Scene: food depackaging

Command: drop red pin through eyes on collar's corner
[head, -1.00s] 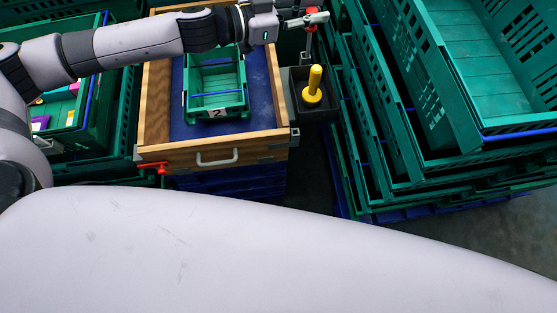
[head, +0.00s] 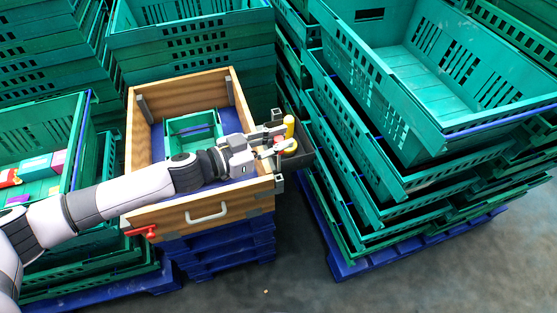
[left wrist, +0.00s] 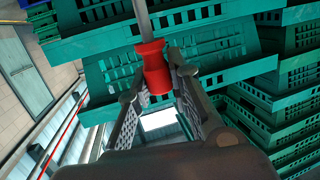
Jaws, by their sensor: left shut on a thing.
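The wooden collar (head: 165,213) stands on blue pallets, with a small green crate (head: 205,120) inside. A red pin (head: 142,232) lies at its front left corner. Metal fittings (head: 278,184) show at its front right corner; their eyes are too small to make out. My left gripper (head: 280,140) is over the collar's right side, beside the yellow pin (head: 289,126). It is shut on a red pin, whose red head (left wrist: 153,66) and grey shaft show in the left wrist view. In the head view the gripper mostly hides this pin. My right gripper is out of view.
A dark holder box (head: 303,158) with the yellow pin hangs at the collar's right side. Stacked green crates (head: 400,160) stand close on the right, more crates (head: 190,35) behind. A crate (head: 85,130) with coloured packages is on the left. Bare floor is in front.

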